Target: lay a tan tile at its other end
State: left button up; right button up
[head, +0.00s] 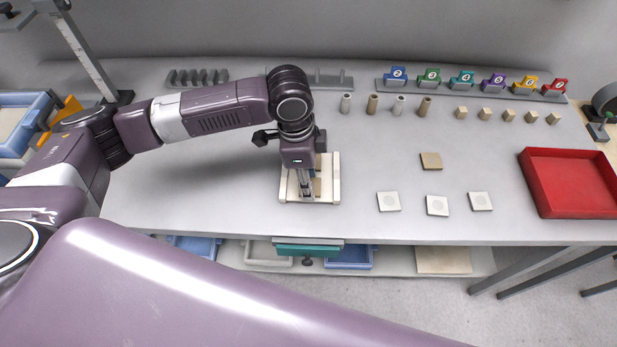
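A cream tray or setter (333,192) with raised sides lies on the table in the middle. My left gripper (306,194) points down over it. Its fingers reach close to the tray floor. A tan piece (317,187), likely a tile, shows in the tray just right of the fingers, partly hidden by the gripper. Whether the fingers grip anything is too small to tell. Another tan tile (431,161) lies flat on the table to the right of the tray. My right gripper is not in view.
Three white square tiles (437,206) lie near the front edge. A red tray (567,183) stands at the right. Small cylinders (372,104), tan cubes (485,114) and numbered coloured tags (462,80) line the back. The table left of the cream tray is clear.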

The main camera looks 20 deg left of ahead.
pick_arm(q)
jog(key=o, duration=1.2)
notch_tip(320, 180, up, 12)
jog(key=a, duration=0.1)
jog(key=shift+s+a, duration=0.2)
jog(key=shift+s, duration=0.05)
